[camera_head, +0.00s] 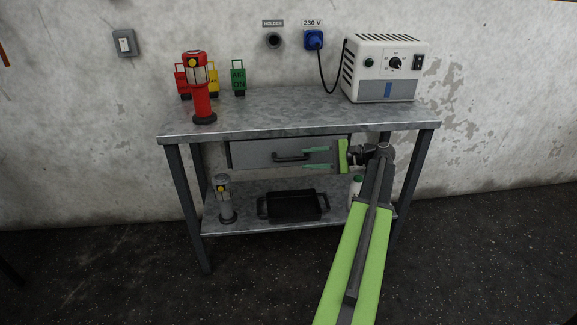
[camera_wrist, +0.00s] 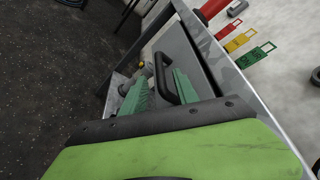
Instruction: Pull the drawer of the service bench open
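The service bench (camera_head: 300,102) is a grey metal table against the wall. Its drawer (camera_head: 250,154) is a grey box under the top and looks shut. A dark bar handle (camera_head: 290,157) is on the drawer front. My gripper (camera_head: 304,158) reaches in from the right, with two green fingers apart at the right end of the handle. In the wrist view, the handle (camera_wrist: 166,80) shows between the fingertips of my open gripper (camera_wrist: 160,83). I cannot tell whether a finger touches it.
On the bench top stand a red lamp (camera_head: 201,95), coloured tags (camera_head: 239,78) and a white power unit (camera_head: 382,70). The lower shelf (camera_head: 242,212) holds a grey lamp (camera_head: 224,200), a black tray (camera_head: 292,217) and a partly hidden bottle (camera_head: 356,187). The floor in front is clear.

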